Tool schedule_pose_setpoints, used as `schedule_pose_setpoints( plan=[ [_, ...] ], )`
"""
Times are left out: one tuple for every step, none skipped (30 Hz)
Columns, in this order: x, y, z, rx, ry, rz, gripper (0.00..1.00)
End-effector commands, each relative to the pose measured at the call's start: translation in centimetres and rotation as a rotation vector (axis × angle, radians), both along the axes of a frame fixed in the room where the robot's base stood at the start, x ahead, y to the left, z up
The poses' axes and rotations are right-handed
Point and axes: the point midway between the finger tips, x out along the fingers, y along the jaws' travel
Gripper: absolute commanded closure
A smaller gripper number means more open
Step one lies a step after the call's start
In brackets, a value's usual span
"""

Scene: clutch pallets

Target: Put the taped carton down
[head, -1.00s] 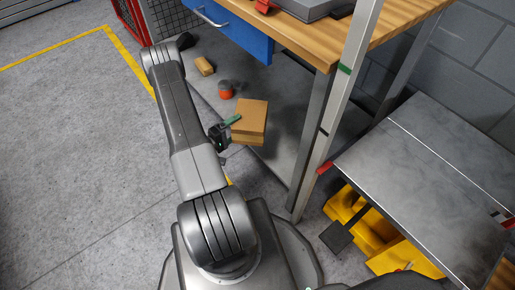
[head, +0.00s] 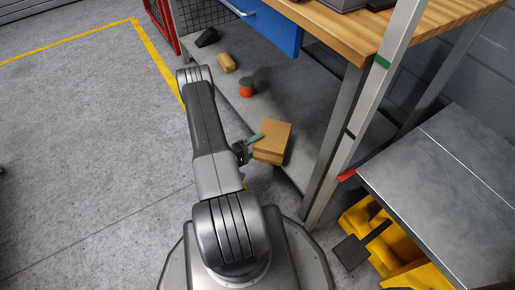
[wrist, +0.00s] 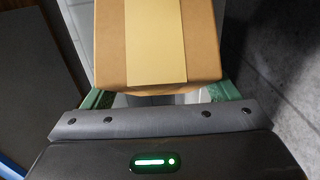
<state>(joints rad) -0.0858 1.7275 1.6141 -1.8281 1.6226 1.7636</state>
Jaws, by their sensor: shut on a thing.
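The taped carton (head: 271,143) is a brown box with a lighter tape strip along it. It is beside the workbench's front leg, over or at the edge of the low grey shelf; I cannot tell whether it touches the shelf. My gripper (head: 252,145) is shut on the carton, with a green finger showing along its near side. In the wrist view the carton (wrist: 155,45) fills the top middle, between the green fingers of my gripper (wrist: 160,97). The carton's underside is hidden.
The low shelf (head: 215,77) under the workbench (head: 350,30) holds a small tan block (head: 226,62), an orange-and-dark round item (head: 246,88) and a black item (head: 207,37). A metal post (head: 375,95) stands right of the carton. A yellow pallet truck (head: 385,240) is at lower right.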

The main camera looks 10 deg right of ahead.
Motion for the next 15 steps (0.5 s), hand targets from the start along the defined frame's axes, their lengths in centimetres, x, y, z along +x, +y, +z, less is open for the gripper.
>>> schedule_pose_setpoints(
  plan=[
    [0.03, 0.00, -0.66, -0.002, -0.002, 0.000, 0.63],
    [0.04, 0.00, -0.73, -0.002, -0.002, 0.000, 0.63],
    [0.06, 0.00, -0.70, -0.002, -0.002, 0.000, 0.63],
    [0.06, 0.00, -0.63, -0.002, -0.002, 0.000, 0.63],
    [0.06, 0.00, -0.58, -0.002, -0.002, 0.000, 0.63],
    [0.06, 0.00, -0.57, -0.002, -0.002, 0.000, 0.63],
    [0.05, 0.01, -0.57, -0.002, -0.002, 0.000, 0.63],
    [0.05, 0.01, -0.57, -0.002, -0.002, 0.000, 0.63],
    [0.05, 0.01, -0.63, -0.002, -0.002, 0.000, 0.63],
    [0.04, 0.00, -0.73, -0.002, -0.002, 0.000, 0.63],
    [0.05, 0.01, -0.85, -0.002, -0.002, 0.000, 0.63],
    [0.04, 0.00, -1.00, -0.002, -0.002, 0.000, 0.63],
    [0.02, 0.01, -1.05, 0.000, 0.000, 0.000, 0.16],
    [0.02, 0.01, -0.94, 0.000, 0.000, 0.000, 0.11],
    [0.02, 0.01, -0.92, 0.000, 0.000, 0.000, 0.03]
  ],
)
